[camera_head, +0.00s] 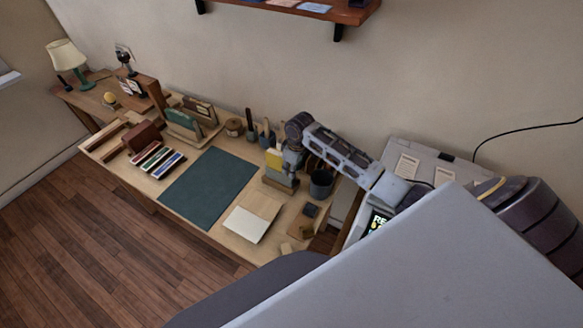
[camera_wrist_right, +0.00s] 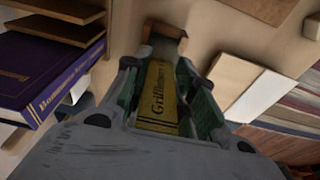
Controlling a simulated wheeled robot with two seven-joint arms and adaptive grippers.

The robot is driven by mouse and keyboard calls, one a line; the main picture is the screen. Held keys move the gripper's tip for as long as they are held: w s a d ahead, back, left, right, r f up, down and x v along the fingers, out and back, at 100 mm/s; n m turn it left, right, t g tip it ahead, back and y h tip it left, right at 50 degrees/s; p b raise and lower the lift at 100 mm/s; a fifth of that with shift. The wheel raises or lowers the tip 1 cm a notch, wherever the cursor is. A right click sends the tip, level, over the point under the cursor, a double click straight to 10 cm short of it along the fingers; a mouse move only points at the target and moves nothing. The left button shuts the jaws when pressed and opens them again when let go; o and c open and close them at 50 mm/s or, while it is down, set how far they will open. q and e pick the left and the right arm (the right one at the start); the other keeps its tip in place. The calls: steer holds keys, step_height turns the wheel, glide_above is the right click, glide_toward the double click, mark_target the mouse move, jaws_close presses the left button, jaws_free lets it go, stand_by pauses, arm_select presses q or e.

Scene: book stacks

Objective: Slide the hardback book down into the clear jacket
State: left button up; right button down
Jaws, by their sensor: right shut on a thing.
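A yellow hardback book (camera_head: 274,160) stands upright at the right of the desk, under my right gripper (camera_head: 288,158). In the right wrist view its yellow spine with dark lettering (camera_wrist_right: 158,98) sits between the green-padded fingers of the right gripper (camera_wrist_right: 162,85), which is shut on it. A pale grey, low piece (camera_head: 281,178) shows just below the book, on a wooden base. I cannot tell whether it is the clear jacket or whether the book's lower edge is inside it. The left gripper is not in view.
A dark green mat (camera_head: 208,187) lies clear mid-desk, with a cream sheet (camera_head: 245,225) to its right. A dark cup (camera_head: 321,184) stands close right of the book. Upright tools (camera_head: 250,126) stand behind left. A purple book (camera_wrist_right: 48,80) is left in the wrist view.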

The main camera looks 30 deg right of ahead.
steer(key=shift+f, duration=0.4)
steer(key=c, duration=1.1)
jaws_free()
steer(key=shift+s+d+r, duration=0.1)
steer(key=shift+s+r, duration=0.15)
steer(key=shift+r, duration=1.75)
steer(key=shift+s+d+r, duration=0.15)
steer(key=shift+s+r, duration=0.1)
steer(key=shift+r, duration=1.7)
steer(key=shift+s+d+r, duration=0.1)
steer(key=shift+s+r, duration=0.15)
steer(key=shift+r, duration=1.75)
steer(key=shift+f, duration=0.1)
